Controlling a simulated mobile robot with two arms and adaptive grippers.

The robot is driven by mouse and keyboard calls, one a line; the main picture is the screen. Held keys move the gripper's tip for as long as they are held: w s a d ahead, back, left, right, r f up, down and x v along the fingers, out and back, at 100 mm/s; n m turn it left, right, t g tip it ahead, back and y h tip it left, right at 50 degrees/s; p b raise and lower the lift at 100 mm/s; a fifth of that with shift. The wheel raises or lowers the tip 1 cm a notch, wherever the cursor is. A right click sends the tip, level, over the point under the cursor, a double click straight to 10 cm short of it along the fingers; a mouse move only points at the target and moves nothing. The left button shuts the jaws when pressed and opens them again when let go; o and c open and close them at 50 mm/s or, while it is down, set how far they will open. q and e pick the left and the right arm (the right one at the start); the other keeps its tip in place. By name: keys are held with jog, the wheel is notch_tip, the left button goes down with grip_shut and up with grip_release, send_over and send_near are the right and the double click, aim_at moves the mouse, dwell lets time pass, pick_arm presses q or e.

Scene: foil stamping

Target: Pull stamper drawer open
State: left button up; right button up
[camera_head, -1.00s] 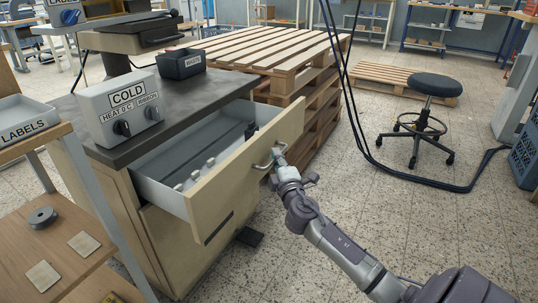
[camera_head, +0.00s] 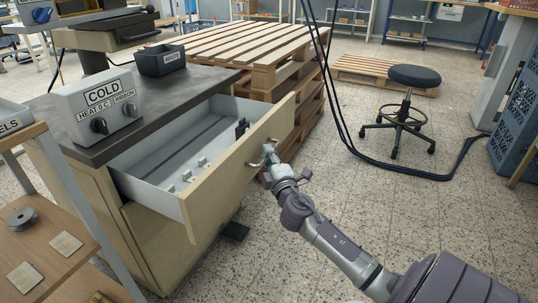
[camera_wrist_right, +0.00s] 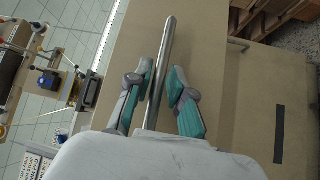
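The stamper drawer (camera_head: 232,172) stands pulled well out of the cabinet under the dark worktop (camera_head: 70,125). Its grey inside shows several small white blocks and a dark piece near the front. My right gripper (camera_head: 268,158) is at the drawer's bar handle (camera_head: 256,161). The drawer front (camera_wrist_right: 225,95) lies behind. My left gripper is not in view.
A control box labelled COLD (camera_head: 105,103) and a dark bin (camera_head: 161,60) stand on the worktop. Stacked wooden pallets (camera_head: 265,77) stand behind the drawer. A black stool (camera_head: 405,100) and hanging cables (camera_head: 327,75) are at right.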

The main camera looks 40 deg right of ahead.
jog(key=shift+o, duration=0.8)
jog(key=v, duration=1.2)
